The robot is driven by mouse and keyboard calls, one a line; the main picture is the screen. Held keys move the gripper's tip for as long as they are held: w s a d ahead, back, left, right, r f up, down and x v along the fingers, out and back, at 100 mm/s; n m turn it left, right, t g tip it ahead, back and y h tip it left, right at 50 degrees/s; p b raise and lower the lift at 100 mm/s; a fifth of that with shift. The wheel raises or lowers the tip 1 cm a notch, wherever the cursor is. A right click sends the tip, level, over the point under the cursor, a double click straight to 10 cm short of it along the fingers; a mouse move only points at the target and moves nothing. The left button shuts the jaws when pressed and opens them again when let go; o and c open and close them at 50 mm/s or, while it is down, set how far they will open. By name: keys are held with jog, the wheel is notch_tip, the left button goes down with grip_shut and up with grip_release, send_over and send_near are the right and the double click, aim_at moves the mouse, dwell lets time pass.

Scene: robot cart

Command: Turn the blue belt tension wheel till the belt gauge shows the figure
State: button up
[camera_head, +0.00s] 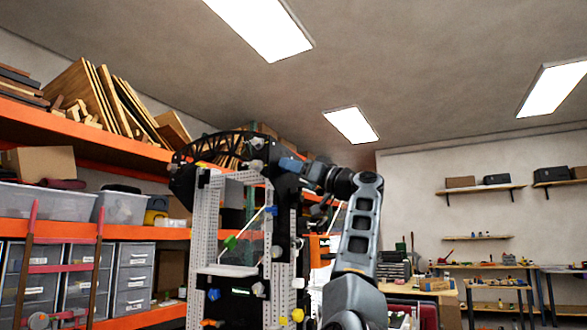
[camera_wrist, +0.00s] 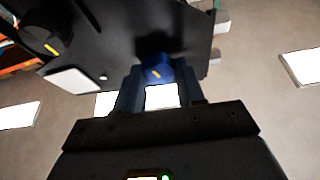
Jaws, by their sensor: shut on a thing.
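The blue wheel (camera_wrist: 157,70), with a small yellow mark on its face, sits against a black plate in the wrist view. My gripper (camera_wrist: 158,82) has its two fingers on either side of the wheel and is shut on it. In the head view my gripper (camera_head: 272,160) is at the top of a grey perforated frame (camera_head: 201,230), close to a black arched part (camera_head: 225,140). The wheel cannot be made out there. I can make out no readable belt gauge figure in either view.
A black round part (camera_wrist: 40,35) with a yellow mark is at upper left in the wrist view. In the head view, another blue knob (camera_head: 214,294) and a yellow knob (camera_head: 297,315) are low on the frame. Orange shelving (camera_head: 120,145) stands behind at left.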

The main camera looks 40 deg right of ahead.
jog(key=shift+m, duration=0.5)
jog(key=shift+s+a+r+m+g+h+p, duration=0.1)
jog(key=shift+m+g+h+p, duration=0.3)
jog(key=shift+m+h, duration=1.7)
jog(key=shift+a+r+m+g+h+p, duration=0.1)
jog(key=shift+m+g+h+p, duration=0.3)
jog(key=shift+m, duration=3.45)
jog(key=shift+s+a+r+m+g+h+p, duration=0.1)
jog(key=shift+m+g+h+p, duration=0.25)
jog(key=shift+m+h, duration=1.8)
jog(key=shift+m+y, duration=0.85)
jog(key=shift+m, duration=0.15)
jog(key=o, duration=1)
jog(key=shift+w, duration=0.1)
jog(key=shift+o, duration=0.2)
jog(key=s+b, duration=0.3)
jog(key=s, duration=0.4)
jog(key=shift+s+f, duration=0.35)
jog(key=shift+s, duration=0.05)
